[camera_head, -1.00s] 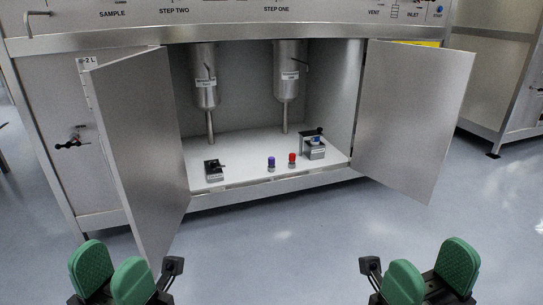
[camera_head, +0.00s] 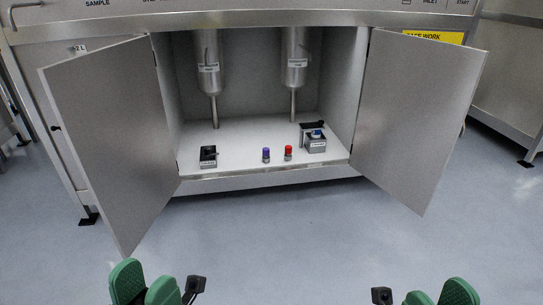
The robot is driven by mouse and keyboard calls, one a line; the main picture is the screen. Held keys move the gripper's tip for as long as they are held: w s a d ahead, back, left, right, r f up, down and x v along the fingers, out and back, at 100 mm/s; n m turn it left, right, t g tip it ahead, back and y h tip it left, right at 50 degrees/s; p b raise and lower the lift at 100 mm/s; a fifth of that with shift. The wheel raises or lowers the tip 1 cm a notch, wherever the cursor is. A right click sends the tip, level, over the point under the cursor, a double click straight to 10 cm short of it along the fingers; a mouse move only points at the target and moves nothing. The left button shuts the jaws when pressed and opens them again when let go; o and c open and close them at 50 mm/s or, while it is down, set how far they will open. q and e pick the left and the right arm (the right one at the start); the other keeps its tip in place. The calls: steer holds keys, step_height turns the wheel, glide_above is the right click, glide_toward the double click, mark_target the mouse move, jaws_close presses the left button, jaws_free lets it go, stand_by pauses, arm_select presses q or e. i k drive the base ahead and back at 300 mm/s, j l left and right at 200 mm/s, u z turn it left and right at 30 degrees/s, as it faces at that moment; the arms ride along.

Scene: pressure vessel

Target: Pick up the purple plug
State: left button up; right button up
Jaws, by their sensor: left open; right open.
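The purple plug (camera_head: 266,154) is small and stands upright on the white cabinet floor (camera_head: 240,140), near its front edge. A red plug (camera_head: 288,152) stands just to its right. My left gripper (camera_head: 146,290) is at the bottom left, its green fingers spread and nothing between them. My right gripper (camera_head: 439,299) is at the bottom right, open and empty, partly cut off by the frame edge. Both grippers are well in front of the cabinet and far from the plug.
The left door (camera_head: 110,140) and right door (camera_head: 418,120) stand open towards me on both sides. A black-handled block (camera_head: 208,157) is left of the plugs, and another block with a blue part (camera_head: 315,142) is right. Two steel vessels (camera_head: 208,65) (camera_head: 296,60) hang above. The floor (camera_head: 290,235) in front is clear.

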mark_target(266, 158)
steer(key=i+l+u, duration=0.4)
steer(key=i+l, duration=0.35)
steer(key=i+l+u, duration=0.1)
steer(key=i+u, duration=0.35)
steer(key=i, duration=1)
steer(key=i+j+u, duration=0.1)
steer(key=i+j, duration=0.25)
steer(key=j, duration=0.05)
